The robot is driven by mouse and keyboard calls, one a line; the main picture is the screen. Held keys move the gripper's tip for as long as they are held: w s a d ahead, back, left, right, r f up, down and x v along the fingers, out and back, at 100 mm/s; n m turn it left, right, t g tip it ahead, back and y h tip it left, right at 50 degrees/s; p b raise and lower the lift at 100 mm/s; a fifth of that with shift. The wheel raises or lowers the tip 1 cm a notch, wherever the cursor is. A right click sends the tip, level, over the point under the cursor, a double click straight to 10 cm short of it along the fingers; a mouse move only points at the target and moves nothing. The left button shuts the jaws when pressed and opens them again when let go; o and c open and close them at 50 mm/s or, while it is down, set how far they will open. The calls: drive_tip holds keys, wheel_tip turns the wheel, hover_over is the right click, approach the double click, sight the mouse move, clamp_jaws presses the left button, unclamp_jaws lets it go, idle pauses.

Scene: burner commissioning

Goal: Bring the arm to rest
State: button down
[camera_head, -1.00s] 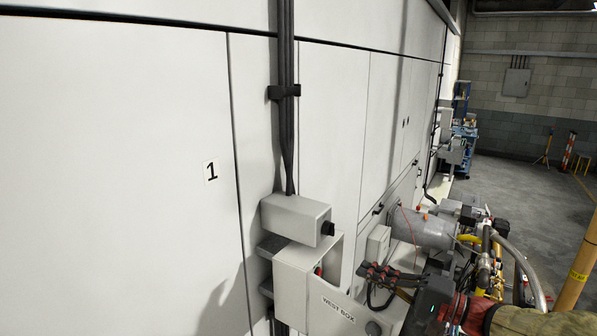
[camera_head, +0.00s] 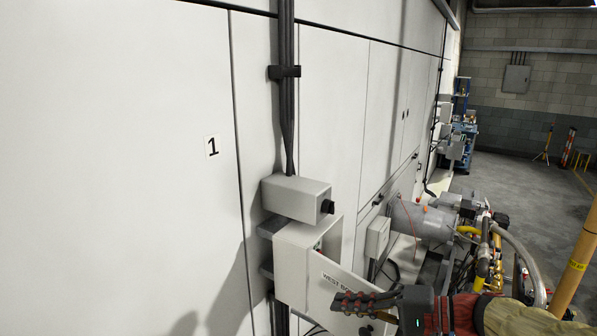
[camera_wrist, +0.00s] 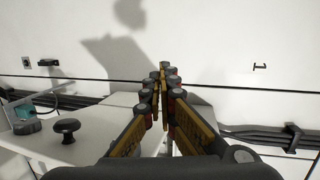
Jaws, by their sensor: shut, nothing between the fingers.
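My gripper (camera_head: 347,301) shows at the lower middle of the head view, its fingers pointing left across the front of the west box (camera_head: 300,265). The box's labelled door stands partly open, and the fingers cover part of it in the picture. Whether they touch the door cannot be told. In the wrist view my gripper (camera_wrist: 162,75) is shut and empty, the fingertips together in front of the white wall. My forearm in a red and tan cover runs off to the lower right.
A small grey box with a black knob (camera_head: 327,206) sits above the west box, under vertical cables (camera_head: 287,110). A grey motor and yellow pipes (camera_head: 425,218) crowd the right. A yellow post (camera_head: 575,262) stands at the right edge. Open floor (camera_head: 520,190) lies behind.

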drive_tip(key=s+a+f+n+g+h+b, duration=0.25)
drive_tip(key=s+f+h+b, duration=0.35)
drive_tip(key=s+f+b, duration=0.85)
drive_tip(key=s+d+f+n+t+h+b, duration=0.1)
drive_tip(key=s+d+f+h+b, duration=0.1)
drive_tip(key=d+f+h+b, duration=0.2)
drive_tip(key=s+d+f+n+t+h+b, duration=0.1)
drive_tip(key=s+d+f+h+b, duration=0.2)
drive_tip(key=d+f, duration=0.5)
drive_tip(key=shift+s+f+h+b, duration=0.35)
drive_tip(key=shift+f+h+b, duration=0.25)
drive_tip(key=shift+f, duration=1.05)
drive_tip(key=shift+a, duration=0.15)
